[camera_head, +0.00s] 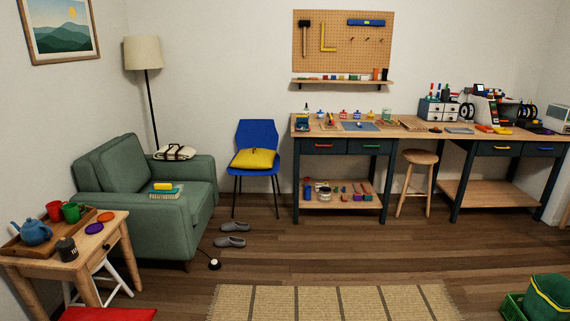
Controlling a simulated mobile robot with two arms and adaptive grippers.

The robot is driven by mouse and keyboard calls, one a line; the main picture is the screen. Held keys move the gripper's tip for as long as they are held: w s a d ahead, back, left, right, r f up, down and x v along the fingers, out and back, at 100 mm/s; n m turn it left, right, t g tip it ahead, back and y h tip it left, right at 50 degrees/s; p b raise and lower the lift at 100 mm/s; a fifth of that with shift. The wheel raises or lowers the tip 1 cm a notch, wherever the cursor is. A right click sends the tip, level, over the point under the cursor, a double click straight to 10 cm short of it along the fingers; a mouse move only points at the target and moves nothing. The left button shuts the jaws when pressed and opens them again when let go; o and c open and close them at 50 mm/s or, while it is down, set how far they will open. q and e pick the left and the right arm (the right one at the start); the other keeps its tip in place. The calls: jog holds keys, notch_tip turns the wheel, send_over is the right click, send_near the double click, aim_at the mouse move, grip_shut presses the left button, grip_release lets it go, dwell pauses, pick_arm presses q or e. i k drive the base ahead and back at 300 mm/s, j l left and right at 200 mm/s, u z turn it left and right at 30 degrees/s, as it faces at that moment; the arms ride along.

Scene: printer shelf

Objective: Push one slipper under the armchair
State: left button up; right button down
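Two grey slippers lie on the wood floor to the right of the armchair. The nearer slipper (229,241) is close to the armchair's right side, and the farther slipper (235,227) lies just behind it. Both are clear of the armchair. The green armchair (185,221) stands at the left on short legs, with a dark gap beneath it. Neither of my grippers shows in the head view.
A small lamp-like floor object (214,264) with a cord lies in front of the slippers. A woven rug (335,303) covers the front floor. A blue chair (258,138) stands behind the slippers. A side table (45,262) is at left. Floor right of the slippers is clear.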

aim_at(234, 226)
jog(key=i, duration=2.2)
